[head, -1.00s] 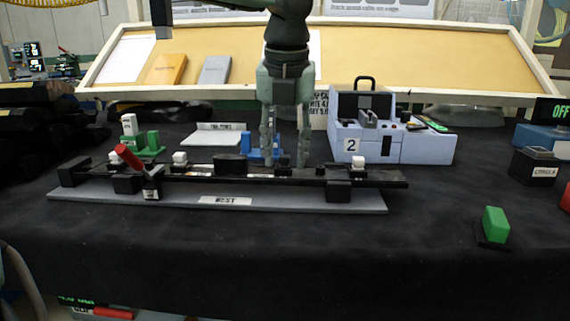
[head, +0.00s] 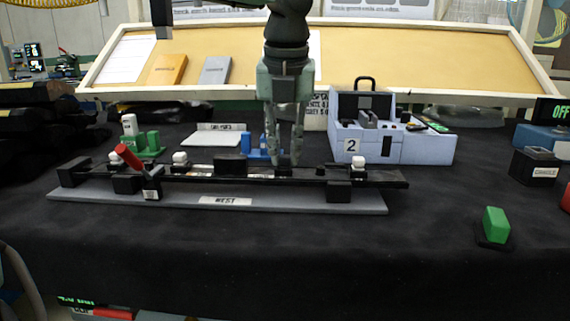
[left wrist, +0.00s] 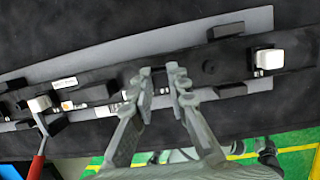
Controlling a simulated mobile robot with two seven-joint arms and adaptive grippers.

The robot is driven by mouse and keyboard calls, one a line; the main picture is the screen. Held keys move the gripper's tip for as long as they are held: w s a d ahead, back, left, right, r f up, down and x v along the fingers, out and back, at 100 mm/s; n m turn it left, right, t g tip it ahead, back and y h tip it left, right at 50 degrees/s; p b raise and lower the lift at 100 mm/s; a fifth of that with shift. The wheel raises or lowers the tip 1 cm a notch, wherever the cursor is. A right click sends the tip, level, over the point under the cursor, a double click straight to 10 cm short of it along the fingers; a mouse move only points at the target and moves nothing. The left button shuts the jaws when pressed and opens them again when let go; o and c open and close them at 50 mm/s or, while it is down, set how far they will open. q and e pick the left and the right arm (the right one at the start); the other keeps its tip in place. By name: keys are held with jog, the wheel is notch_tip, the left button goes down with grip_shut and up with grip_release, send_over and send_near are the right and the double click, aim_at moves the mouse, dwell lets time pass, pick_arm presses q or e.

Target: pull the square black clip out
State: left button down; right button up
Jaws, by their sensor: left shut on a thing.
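My left gripper (head: 285,160) points straight down at the middle of a long black trim strip (head: 385,178) on a grey base labelled WEST (head: 120,198). It is shut on the square black clip (head: 284,172), a small dark block at the strip, mostly hidden by the fingers. In the left wrist view the fingertips (left wrist: 160,78) stand over the strip with a narrow gap between them; the clip is hard to make out there. My right gripper is not in view.
White clips (head: 358,163) (head: 180,158) sit along the strip. A red-handled clamp (head: 128,157) is at its left. Behind stand a blue fixture (head: 255,153) and a grey case marked 2 (head: 425,148). A green block (head: 496,222) lies right. The front cloth is clear.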

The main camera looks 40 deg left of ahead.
aim_at(285, 156)
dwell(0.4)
pick_arm(q)
jog(key=shift+w+r, duration=0.1)
jog(key=shift+r, duration=0.4)
jog(key=shift+r, duration=0.1)
jog(key=shift+r+p, duration=1.9)
jog(key=shift+r, duration=0.95)
